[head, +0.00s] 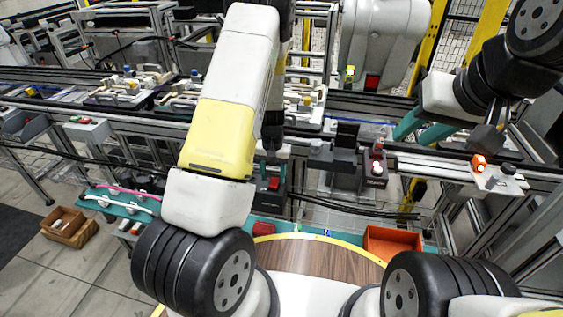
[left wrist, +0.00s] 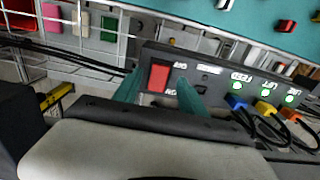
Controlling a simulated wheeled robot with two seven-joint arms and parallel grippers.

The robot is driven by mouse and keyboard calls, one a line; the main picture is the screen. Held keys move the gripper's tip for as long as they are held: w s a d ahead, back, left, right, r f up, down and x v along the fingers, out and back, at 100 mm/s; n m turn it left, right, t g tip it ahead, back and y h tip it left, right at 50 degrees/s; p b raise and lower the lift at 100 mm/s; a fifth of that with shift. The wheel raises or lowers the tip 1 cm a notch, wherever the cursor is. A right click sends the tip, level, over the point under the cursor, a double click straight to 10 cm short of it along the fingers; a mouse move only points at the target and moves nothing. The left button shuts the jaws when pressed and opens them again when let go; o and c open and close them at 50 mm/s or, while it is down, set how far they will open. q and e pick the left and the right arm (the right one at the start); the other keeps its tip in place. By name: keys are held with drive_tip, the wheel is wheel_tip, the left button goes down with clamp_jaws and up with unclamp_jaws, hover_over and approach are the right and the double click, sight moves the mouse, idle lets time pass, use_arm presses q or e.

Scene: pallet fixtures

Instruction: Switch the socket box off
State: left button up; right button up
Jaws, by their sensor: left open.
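The socket box (left wrist: 210,72) is a dark box whose upside-down lettering shows in the left wrist view. Its red rocker switch (left wrist: 159,77) lies between the two teal fingers of my left gripper (left wrist: 159,80), which is open. I cannot tell whether the fingers touch the switch. Several green lamps (left wrist: 265,92) are lit on the box. In the head view, the box (head: 268,196) and its red switch (head: 273,184) sit just below my left gripper (head: 271,154), largely hidden by my arm. My right gripper (head: 409,140) is open and empty at the right.
Blue, yellow and orange plugs (left wrist: 263,108) with black cables sit beside the lamps. A conveyor with loaded pallets (head: 130,88) runs behind. A small orange-lit device (head: 479,162) is on the right rail.

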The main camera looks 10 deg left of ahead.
sight(275, 179)
use_arm(q)
drive_tip(key=shift+f, duration=1.25)
clamp_jaws()
drive_tip(key=shift+w+r+g, duration=0.1)
drive_tip(key=shift+w+g, duration=0.25)
drive_tip(key=shift+g, duration=0.85)
unclamp_jaws()
drive_tip(key=shift+v, duration=3.95)
